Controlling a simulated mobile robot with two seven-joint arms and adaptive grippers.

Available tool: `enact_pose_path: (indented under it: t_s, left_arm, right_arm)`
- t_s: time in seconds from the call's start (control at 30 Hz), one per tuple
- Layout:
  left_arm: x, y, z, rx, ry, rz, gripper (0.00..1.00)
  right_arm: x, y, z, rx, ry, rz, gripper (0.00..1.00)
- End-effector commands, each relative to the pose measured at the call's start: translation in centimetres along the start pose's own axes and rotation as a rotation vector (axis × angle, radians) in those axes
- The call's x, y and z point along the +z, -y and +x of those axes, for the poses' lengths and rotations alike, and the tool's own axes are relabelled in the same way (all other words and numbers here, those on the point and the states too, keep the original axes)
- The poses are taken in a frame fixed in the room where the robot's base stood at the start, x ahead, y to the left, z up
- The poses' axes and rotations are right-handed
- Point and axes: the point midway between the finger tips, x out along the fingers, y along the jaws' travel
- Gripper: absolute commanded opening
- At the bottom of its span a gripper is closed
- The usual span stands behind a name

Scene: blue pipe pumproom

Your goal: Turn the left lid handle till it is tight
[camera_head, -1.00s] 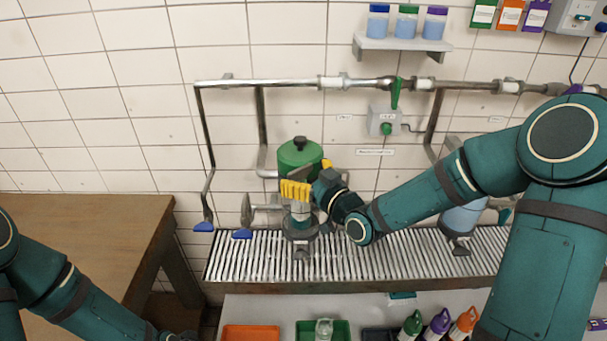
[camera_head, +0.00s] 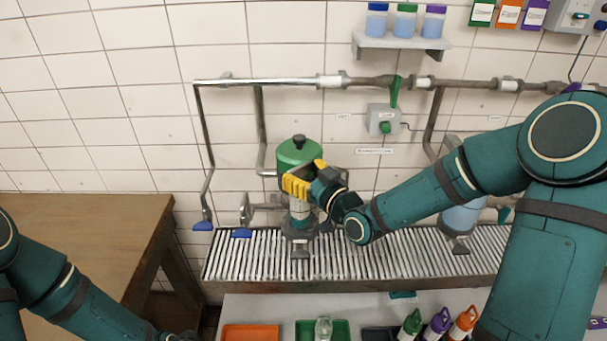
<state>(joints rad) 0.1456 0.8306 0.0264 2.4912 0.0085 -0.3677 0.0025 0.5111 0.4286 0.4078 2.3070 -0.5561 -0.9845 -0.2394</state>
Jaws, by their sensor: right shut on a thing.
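A left vessel (camera_head: 300,219) with a clear and grey body stands on the slatted rack. A green dome with a black knob (camera_head: 298,153) shows just above and behind it. My right gripper (camera_head: 296,186), with yellow fingers, is at the top of this vessel, just below the green dome. It is shut on the left lid handle, which the fingers hide almost wholly. A blue-bodied vessel (camera_head: 459,219) stands farther right, partly behind my right arm. My left arm comes in at the bottom left; the dark end of it (camera_head: 180,336) is cut off by the frame edge.
The slatted rack (camera_head: 240,262) runs along the wall. A wooden table (camera_head: 80,240) is at the left. Orange and green trays and several bottles (camera_head: 437,322) are below the rack.

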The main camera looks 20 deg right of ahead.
Motion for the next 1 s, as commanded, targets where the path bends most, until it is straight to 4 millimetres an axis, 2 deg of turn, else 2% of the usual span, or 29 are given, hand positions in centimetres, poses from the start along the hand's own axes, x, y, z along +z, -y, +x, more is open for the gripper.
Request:
enact_pose_path:
  t_s: [0.17, 0.37, 0.53, 0.7, 1.0]
  left_arm:
    - [0.1, 0.3, 0.8, -0.001, 0.000, 0.000, 0.00]
    - [0.3, 0.9, 2.7, -0.005, 0.000, -0.001, 0.00]
    - [0.7, 1.8, 5.5, -0.010, 0.002, 0.000, 0.00]
    - [1.8, 2.5, 7.2, -0.007, 0.023, 0.007, 0.00]
    - [2.7, 3.1, 8.7, -0.004, 0.043, 0.013, 0.00]
  right_arm:
    - [0.0, 0.1, 0.1, 0.022, -0.005, -0.002, 0.32]
    - [0.2, 0.2, 0.1, 0.091, -0.008, -0.003, 0.32]
    - [0.3, 0.5, 0.1, 0.199, -0.010, -0.002, 0.32]
    - [0.3, 0.7, 0.2, 0.321, -0.009, -0.001, 0.32]
    - [0.1, 0.8, 0.3, 0.515, -0.006, 0.000, 0.32]
